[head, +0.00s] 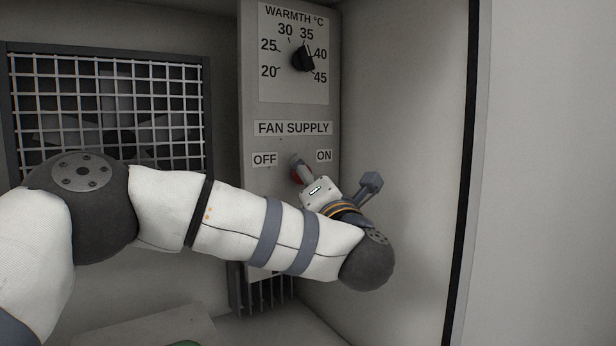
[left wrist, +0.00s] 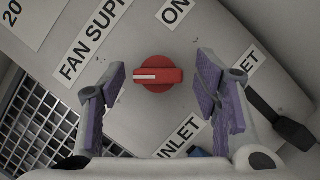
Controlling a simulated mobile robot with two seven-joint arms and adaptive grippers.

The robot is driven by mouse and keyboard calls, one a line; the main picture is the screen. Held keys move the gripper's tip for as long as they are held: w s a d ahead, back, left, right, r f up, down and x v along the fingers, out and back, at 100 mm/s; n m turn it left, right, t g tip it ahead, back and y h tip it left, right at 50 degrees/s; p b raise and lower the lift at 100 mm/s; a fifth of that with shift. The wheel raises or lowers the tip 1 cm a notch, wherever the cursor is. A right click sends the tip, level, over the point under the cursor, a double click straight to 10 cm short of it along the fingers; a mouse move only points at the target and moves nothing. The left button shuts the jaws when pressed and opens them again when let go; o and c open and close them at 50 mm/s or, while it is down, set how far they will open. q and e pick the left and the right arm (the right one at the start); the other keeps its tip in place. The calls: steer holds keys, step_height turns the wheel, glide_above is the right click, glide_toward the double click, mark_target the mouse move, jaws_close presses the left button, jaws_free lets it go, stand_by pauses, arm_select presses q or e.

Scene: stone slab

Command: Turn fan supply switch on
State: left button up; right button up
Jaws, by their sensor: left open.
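The fan supply switch is a red round knob (left wrist: 158,74) with a white mark, at the middle of the left wrist view. The mark points left in that view, to the side away from the ON label (left wrist: 177,10). In the head view, the OFF label (head: 265,159) and ON label (head: 324,156) sit below the FAN SUPPLY label (head: 293,128). The knob is mostly hidden there behind my left gripper (head: 300,172). In the left wrist view my left gripper (left wrist: 162,88) is open, with purple-padded fingers either side of the knob and gaps visible. My right gripper is not in view.
A warmth dial (head: 303,58) sits higher on the grey panel (head: 262,205). A fan behind a wire grille (head: 160,75) is at the left. A bare wall (head: 405,90) stands close at the right. An INLET label (left wrist: 180,138) lies below the knob in the left wrist view.

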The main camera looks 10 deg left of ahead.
arm_select(q)
steer(key=shift+w+a+r, duration=0.25)
steer(key=shift+w, duration=0.2)
steer(key=c, duration=1.2)
steer(key=shift+o, duration=0.2)
